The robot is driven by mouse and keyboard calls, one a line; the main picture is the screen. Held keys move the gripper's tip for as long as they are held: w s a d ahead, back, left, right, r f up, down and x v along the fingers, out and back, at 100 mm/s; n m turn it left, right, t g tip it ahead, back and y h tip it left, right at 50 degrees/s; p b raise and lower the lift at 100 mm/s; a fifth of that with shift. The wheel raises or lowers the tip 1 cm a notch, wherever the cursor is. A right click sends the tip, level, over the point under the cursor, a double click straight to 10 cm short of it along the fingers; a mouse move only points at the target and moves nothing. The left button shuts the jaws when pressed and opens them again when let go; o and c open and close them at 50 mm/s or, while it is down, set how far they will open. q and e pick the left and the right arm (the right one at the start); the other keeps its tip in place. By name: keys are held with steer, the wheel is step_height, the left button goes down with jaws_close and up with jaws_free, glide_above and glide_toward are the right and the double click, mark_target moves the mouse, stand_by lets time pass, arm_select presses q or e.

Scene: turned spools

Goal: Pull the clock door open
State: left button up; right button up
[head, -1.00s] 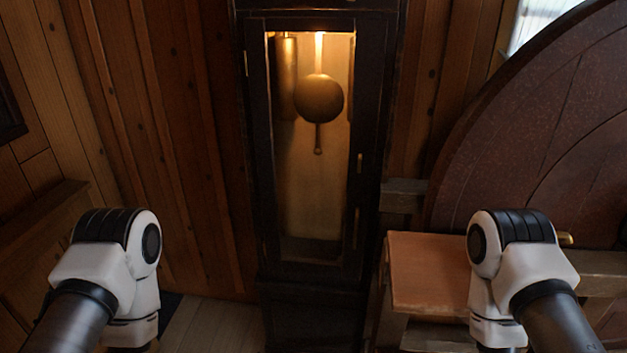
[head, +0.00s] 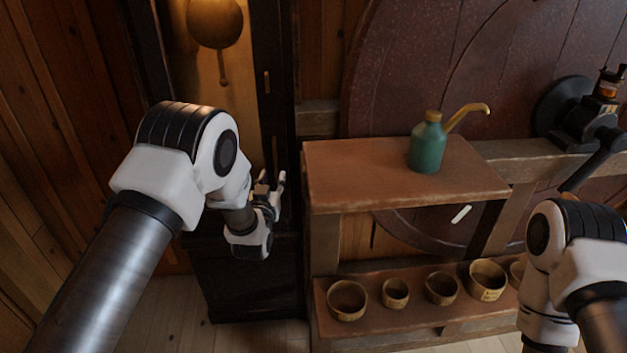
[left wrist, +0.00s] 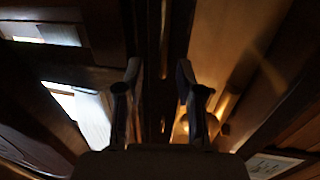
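The tall dark clock's door (head: 279,120) is at the upper left in the head view and looks shut. A slim brass handle (head: 267,82) is on its right stile. The pendulum (head: 214,22) shows behind it. My left gripper (head: 271,180) is open and empty, in front of the door's lower right part and below the handle. In the left wrist view, my left gripper (left wrist: 158,70) has its fingers spread either side of a dark upright strip, with a thin brass bar (left wrist: 163,40) beyond them. My right gripper is out of view; only its arm shows.
A wooden bench (head: 340,185) stands right of the clock, with a green oil can (head: 428,145) on top. Several small bowls (head: 347,299) sit on its lower shelf. A large dark wheel (head: 400,60) is behind. Floor (head: 170,310) is clear at lower left.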

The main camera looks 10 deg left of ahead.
mark_target(275, 163)
arm_select(q)
steer(key=w, duration=0.2)
steer(key=w+a, duration=0.1)
steer(key=w, duration=0.5)
steer(key=shift+a+p, duration=0.15)
steer(key=shift+p, duration=0.15)
steer(key=shift+s, duration=0.1)
jaws_close()
